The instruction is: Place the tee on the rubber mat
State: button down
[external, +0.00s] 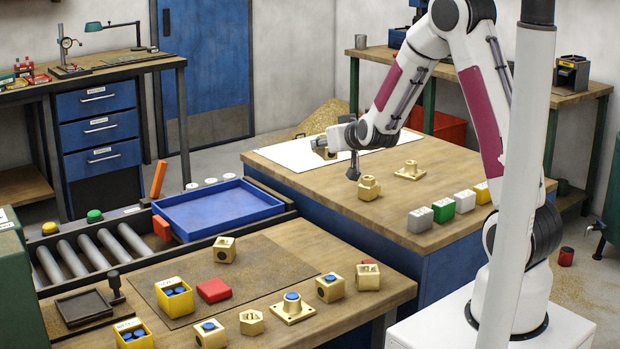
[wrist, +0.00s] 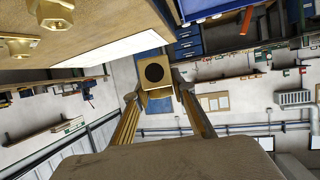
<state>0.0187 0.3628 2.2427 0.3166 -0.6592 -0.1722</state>
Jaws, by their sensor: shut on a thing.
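My gripper (external: 338,143) points left over the back bench and is shut on a brass block-shaped fitting (external: 323,150), which I take to be the tee. In the wrist view the tee (wrist: 155,86) sits between the two fingertips of my gripper (wrist: 157,93), with a dark round hole facing the camera. It looks held above the white sheet (external: 290,154), but its exact height I cannot tell. The rubber mat appears to be the flat brownish-grey sheet (external: 268,265) on the front bench, apart from my gripper. A brass block (external: 224,250) stands on its far part.
A red block (external: 214,291) and a yellow bin (external: 175,300) are at the mat's left part. Blue-capped brass fittings (external: 292,309) stand along the front. A blue tray (external: 215,209) lies behind. Brass fittings (external: 369,190) and coloured blocks (external: 442,210) stand on the back bench.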

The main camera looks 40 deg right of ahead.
jog(key=w+a+f+n+y, duration=0.1)
jog(key=w+a+n+y, duration=0.3)
jog(key=a, duration=0.6)
jog(key=w+a+f+n+y, duration=0.15)
jog(key=a+n+y, duration=0.3)
jog(key=a, duration=0.55)
jog(key=n+g+y, duration=0.8)
jog(key=n+g, duration=0.4)
jog(key=g, duration=0.1)
send_over(197, 275)
notch_tip(197, 275, down, 7)
jog(key=shift+f, duration=3.1)
